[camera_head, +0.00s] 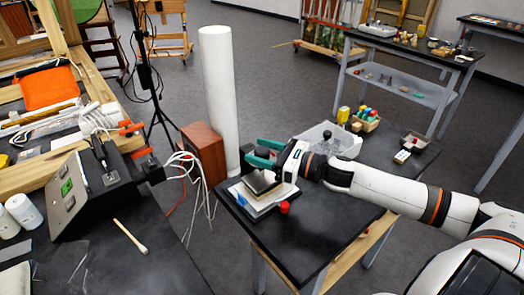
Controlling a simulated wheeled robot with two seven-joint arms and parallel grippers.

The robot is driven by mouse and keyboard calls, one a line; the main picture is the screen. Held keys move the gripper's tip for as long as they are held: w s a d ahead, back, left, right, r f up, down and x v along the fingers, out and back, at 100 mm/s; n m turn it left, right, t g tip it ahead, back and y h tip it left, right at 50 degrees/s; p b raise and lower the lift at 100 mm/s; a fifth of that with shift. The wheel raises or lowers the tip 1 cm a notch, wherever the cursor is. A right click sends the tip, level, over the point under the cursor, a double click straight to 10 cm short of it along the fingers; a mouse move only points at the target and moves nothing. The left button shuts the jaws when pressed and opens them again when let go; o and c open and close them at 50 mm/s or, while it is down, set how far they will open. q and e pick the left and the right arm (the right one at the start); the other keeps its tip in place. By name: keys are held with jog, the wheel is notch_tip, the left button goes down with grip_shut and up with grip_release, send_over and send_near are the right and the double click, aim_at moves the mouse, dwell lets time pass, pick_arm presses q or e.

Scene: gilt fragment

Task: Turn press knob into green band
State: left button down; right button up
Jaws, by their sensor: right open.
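A dark sloped-front box (95,195) stands on the left bench, with a small green patch (67,187) and small round controls on its face. I cannot tell which control is the press knob, or where its pointer stands. My right gripper (254,154) has teal fingers and is open. It is over the middle black table, behind a stack of boards or sheets (262,192), well to the right of the box. I cannot see anything between its fingers. A small red piece (284,207) sits beside the stack. My left gripper is not in view.
A tall white cylinder (219,100) and a brown wooden box (203,150) stand between bench and table, with loose cables beside them. A clear bin (332,140) sits behind my right arm. A wooden-handled stick (131,237) lies on the left bench.

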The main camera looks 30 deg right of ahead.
jog(key=c, duration=1)
